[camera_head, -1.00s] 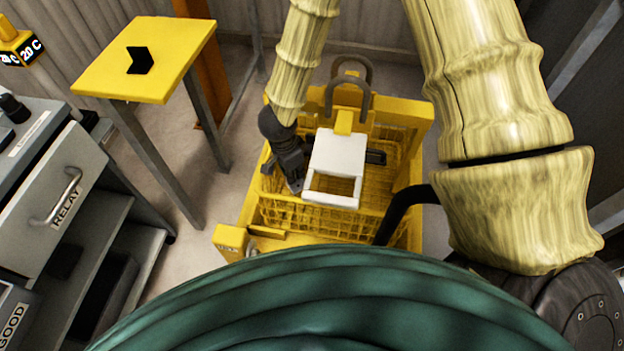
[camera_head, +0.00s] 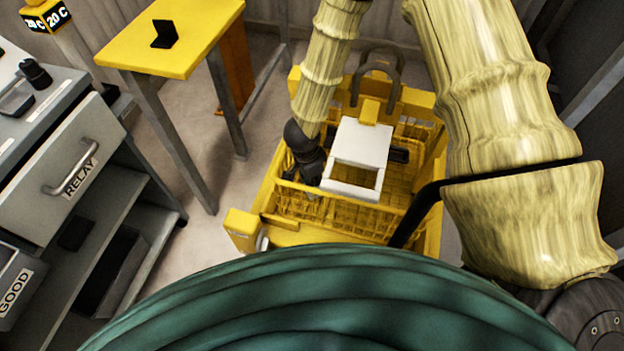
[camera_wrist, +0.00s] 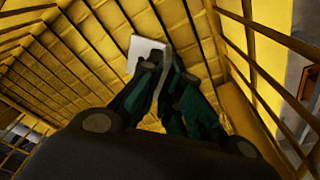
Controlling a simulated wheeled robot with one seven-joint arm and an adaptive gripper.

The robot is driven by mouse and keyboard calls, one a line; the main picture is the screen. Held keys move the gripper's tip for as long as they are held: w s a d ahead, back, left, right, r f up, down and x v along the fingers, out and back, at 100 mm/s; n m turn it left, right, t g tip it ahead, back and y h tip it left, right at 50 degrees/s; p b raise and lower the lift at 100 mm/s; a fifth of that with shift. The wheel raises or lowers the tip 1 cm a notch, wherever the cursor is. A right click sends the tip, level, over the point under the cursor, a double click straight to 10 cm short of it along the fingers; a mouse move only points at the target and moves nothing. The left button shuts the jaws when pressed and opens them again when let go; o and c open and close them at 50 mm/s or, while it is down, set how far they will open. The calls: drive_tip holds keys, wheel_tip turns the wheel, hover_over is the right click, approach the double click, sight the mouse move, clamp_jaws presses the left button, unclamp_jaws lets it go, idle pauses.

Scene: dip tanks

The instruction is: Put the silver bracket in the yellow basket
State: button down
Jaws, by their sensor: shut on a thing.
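The yellow basket (camera_head: 280,205) has mesh walls and stands in the middle of the head view; its inside fills much of the wrist view (camera_wrist: 90,65). My gripper (camera_head: 310,180) reaches down inside the basket, left of a white frame. In the wrist view my gripper's dark green fingers (camera_wrist: 168,85) are shut on the silver bracket (camera_wrist: 144,50), seen as a pale flat plate with a thin edge between them. The rest of the bracket is hidden by the fingers. I cannot tell whether it touches the basket floor. The bracket is not clear in the head view.
A white frame (camera_head: 361,143) and dark hooked handles (camera_head: 376,68) are at the basket, close to my gripper's right. A yellow table (camera_head: 190,58) with a black angle piece (camera_head: 164,34) stands at the back left. A grey cabinet (camera_head: 45,190) marked RELAY is at the left.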

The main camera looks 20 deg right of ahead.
drive_tip(key=shift+f, duration=0.15)
drive_tip(key=c, duration=1.6)
unclamp_jaws()
drive_tip(key=shift+c, duration=0.2)
wheel_tip(320, 180, up, 12)
drive_tip(key=a+p, duration=0.1)
drive_tip(key=p, duration=0.3)
drive_tip(key=shift+a, duration=0.2)
drive_tip(key=shift+s, duration=0.1)
